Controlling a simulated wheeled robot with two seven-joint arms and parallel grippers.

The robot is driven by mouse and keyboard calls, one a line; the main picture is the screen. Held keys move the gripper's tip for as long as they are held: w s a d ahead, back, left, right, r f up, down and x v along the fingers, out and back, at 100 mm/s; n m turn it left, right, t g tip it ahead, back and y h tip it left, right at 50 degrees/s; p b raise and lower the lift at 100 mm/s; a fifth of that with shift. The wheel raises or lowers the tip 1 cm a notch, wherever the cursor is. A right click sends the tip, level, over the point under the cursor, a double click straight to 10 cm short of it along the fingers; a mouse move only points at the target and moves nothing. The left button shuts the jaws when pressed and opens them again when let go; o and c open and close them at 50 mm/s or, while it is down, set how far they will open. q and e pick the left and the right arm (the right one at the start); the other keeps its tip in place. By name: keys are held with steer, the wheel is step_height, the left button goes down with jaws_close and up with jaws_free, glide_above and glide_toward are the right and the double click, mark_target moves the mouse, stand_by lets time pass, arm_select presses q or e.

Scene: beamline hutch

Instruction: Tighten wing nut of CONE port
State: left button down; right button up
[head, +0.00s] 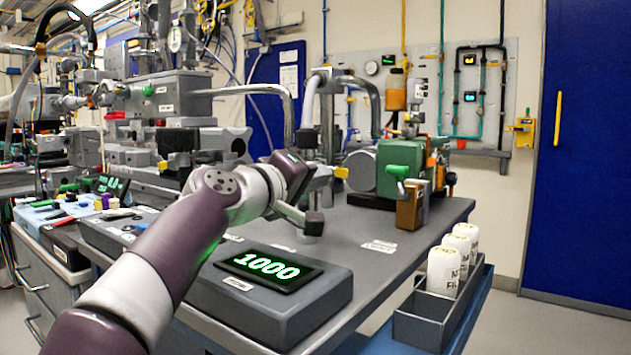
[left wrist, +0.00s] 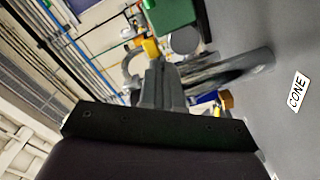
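My left gripper (left wrist: 158,66) reaches out from a dark palm in the left wrist view. Its grey fingers lie close together with no clear gap. A yellow wing nut (left wrist: 150,48) shows just past the fingertips, beside a grey ring clamp (left wrist: 130,66); I cannot tell whether the fingers touch it. A white CONE label (left wrist: 298,92) lies on the grey bench top. In the head view my left wrist covers part of the pipework, with yellow pieces (head: 320,177) just to its right; the fingers are not clear there. My right gripper is not in view.
A green pump (head: 400,165) stands right of my wrist on the bench. A grey box with a green 1000 display (head: 266,268) lies below my arm. White bottles (head: 444,270) stand in a grey tray (head: 418,327) at the right edge. Pipes and instruments crowd the back left.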

arm_select(q)
steer(key=shift+f, duration=0.15)
stand_by(0.3)
steer(key=c, duration=1.6)
jaws_free()
steer(key=b+v, duration=0.1)
steer(key=v, duration=1.1)
steer(key=shift+s+a+b, duration=0.15)
steer(key=shift+s+b, duration=0.15)
steer(key=shift+b, duration=0.05)
